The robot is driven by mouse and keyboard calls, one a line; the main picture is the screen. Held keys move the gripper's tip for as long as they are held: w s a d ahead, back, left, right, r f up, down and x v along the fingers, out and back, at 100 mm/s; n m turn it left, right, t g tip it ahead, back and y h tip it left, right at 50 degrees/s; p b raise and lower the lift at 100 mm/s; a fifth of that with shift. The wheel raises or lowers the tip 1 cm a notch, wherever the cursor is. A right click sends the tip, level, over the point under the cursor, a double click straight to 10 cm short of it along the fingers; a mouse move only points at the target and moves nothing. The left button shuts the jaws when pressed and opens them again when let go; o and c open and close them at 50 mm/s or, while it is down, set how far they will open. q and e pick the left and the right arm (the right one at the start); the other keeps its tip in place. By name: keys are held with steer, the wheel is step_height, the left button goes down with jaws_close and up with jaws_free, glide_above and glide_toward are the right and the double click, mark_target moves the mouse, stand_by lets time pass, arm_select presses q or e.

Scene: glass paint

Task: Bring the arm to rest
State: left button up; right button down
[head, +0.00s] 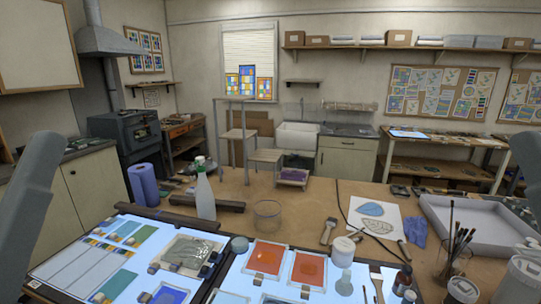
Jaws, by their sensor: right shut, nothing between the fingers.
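In the head view a grey link of my left arm (28,200) stands at the left edge. A grey link of my right arm (529,155) shows at the right edge. The fingers of both grippers are out of the picture, and I see nothing held. Below the arms is a wooden workbench (290,215). Lit panels on it carry an orange glass sheet (267,257), a second orange sheet (308,268) and a blue sheet (170,294).
A spray bottle (205,195), a blue paper roll (143,185) and a clear glass bowl (268,213) stand on the bench. Brushes in a jar (457,248), a dark bottle (402,281) and a grey tray (433,208) crowd the right. Bare wood shows around the bowl.

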step_height(320, 180, up, 30)
steer(key=p, duration=2.7)
steer(key=shift+r, duration=0.1)
